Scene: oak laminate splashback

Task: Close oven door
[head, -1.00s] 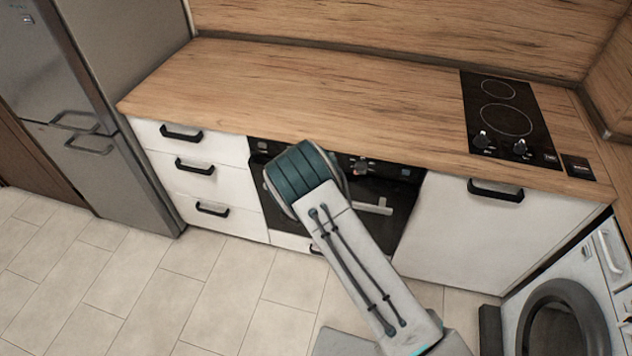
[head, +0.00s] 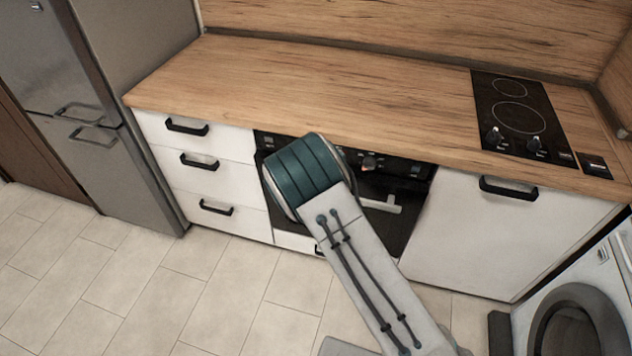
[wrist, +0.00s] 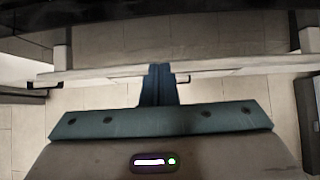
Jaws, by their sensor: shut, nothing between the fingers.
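The oven (head: 412,190) is set under the counter between the drawers and a white cabinet, with a black front and knobs along its top. Its door looks upright or nearly so; my arm covers much of it, and I cannot tell whether a gap remains. The pale bar handle (head: 382,204) shows to the right of my arm. In the wrist view the handle (wrist: 225,64) runs across the picture, with the dark door (wrist: 200,25) above it. My gripper (wrist: 160,72) is shut and empty, its fingertips at the middle of the handle; contact is unclear. The head view hides the fingers.
A drawer unit (head: 205,165) stands left of the oven, beside a steel fridge (head: 130,110). A white cabinet (head: 480,235) and a washing machine (head: 575,310) stand to the right. The tiled floor (head: 200,290) in front is clear at the left.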

